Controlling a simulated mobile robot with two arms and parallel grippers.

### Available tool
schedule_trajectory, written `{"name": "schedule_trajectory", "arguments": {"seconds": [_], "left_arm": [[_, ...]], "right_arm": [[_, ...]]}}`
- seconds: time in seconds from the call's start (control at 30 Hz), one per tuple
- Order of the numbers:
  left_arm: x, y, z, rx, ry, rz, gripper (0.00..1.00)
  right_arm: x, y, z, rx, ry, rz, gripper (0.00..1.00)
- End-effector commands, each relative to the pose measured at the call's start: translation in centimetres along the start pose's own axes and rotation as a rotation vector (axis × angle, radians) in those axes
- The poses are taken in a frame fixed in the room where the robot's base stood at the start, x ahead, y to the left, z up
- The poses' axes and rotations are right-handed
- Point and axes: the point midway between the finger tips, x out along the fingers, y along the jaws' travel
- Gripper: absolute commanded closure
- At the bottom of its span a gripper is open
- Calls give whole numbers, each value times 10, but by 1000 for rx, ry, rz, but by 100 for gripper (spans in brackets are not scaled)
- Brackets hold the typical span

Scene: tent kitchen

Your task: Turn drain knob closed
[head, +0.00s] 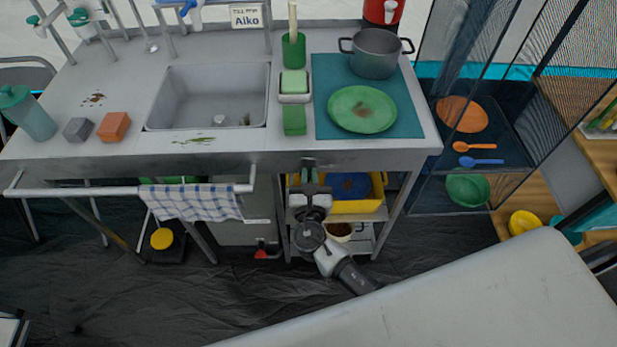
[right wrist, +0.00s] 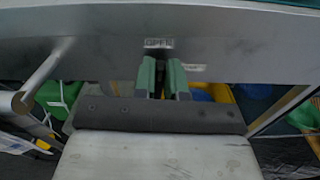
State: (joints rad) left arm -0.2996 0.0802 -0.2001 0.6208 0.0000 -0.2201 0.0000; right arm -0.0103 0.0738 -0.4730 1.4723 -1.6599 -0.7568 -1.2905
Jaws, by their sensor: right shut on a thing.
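My right gripper (head: 309,178) is at the front panel of the sink counter (head: 240,166), right of the basin. In the right wrist view its two green fingers (right wrist: 164,82) are closed together on a small thing at the panel, below a label reading OPEN (right wrist: 158,43). That thing is mostly hidden between the fingers, and I take it to be the drain knob; its turn angle cannot be told. A second small label (right wrist: 194,67) is just right of the fingers, too blurred to read. The grey sink basin (head: 208,97) shows a dark drain spot at its bottom. My left gripper is not in view.
A rail (head: 95,191) with a checked towel (head: 195,201) runs along the counter front at left. A yellow bin (head: 358,206) stands on the shelf below. A pot (head: 376,54) and green plate (head: 362,109) are on the counter. A pale surface (head: 480,295) fills the lower right.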

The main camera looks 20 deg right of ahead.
Motion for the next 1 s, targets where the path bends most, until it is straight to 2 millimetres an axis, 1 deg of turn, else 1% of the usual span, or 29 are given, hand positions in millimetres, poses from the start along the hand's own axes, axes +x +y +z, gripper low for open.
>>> {"name": "schedule_trajectory", "arguments": {"seconds": [0.03, 0.27, 0.8, 1.0], "left_arm": [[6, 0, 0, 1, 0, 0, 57], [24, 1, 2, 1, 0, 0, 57], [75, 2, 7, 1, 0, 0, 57], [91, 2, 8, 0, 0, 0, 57]], "right_arm": [[0, -1, -3, 28, 0, 1, 100], [0, -4, -5, 207, -1, 2, 100], [0, -14, -10, 721, -2, 0, 100], [0, -16, -12, 885, 0, 0, 100]]}}
